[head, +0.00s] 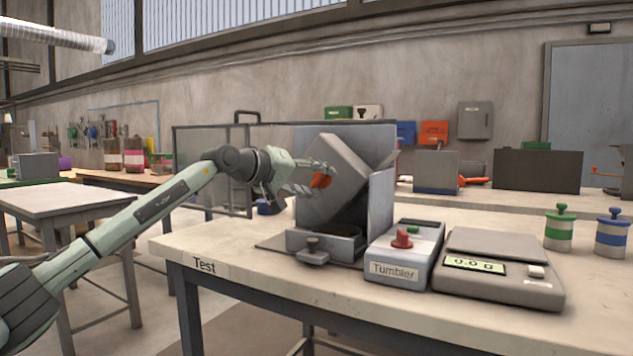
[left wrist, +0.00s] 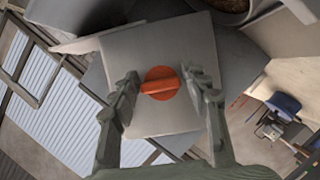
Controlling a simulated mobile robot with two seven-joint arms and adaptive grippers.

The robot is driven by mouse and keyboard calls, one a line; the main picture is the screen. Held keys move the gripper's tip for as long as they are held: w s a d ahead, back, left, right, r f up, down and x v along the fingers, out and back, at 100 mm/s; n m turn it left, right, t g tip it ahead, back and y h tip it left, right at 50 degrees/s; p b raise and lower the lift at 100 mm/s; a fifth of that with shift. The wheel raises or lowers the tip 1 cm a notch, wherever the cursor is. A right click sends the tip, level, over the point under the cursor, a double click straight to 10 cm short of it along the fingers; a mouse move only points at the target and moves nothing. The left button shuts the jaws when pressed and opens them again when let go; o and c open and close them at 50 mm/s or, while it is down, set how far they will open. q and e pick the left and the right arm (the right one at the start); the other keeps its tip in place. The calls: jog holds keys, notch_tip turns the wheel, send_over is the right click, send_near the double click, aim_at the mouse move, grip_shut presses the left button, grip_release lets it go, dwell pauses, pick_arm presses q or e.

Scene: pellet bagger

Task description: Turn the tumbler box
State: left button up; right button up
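The tumbler box (head: 340,180) is a grey box, tilted between the upright grey plates of its stand (head: 381,200) on the table. Its orange-red knob (head: 321,181) is on the side facing left. The knob also shows in the left wrist view (left wrist: 160,82), centred on the grey face of the box. My left gripper (head: 305,180) is at the knob, with one finger on either side of it in the left wrist view (left wrist: 162,90). Gaps seem to show between the fingers and the knob; contact is not clear. My right gripper is in neither view.
The control box labelled Tumbler (head: 400,255), with a red knob, and a scale (head: 500,268) reading 0.0 stand to the right on the table (head: 290,285). A green-topped jar (head: 559,230) and a blue-topped jar (head: 611,235) stand further right. A drawer-like tray (head: 318,250) sits below the box.

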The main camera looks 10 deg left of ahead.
pick_arm(q)
jog(key=shift+o, duration=0.8)
jog(key=shift+s+a, duration=0.1)
jog(key=shift+a, duration=0.05)
jog(key=v, duration=1.1)
jog(key=shift+s+r, duration=0.15)
jog(key=shift+s, duration=0.2)
jog(key=shift+a, duration=0.15)
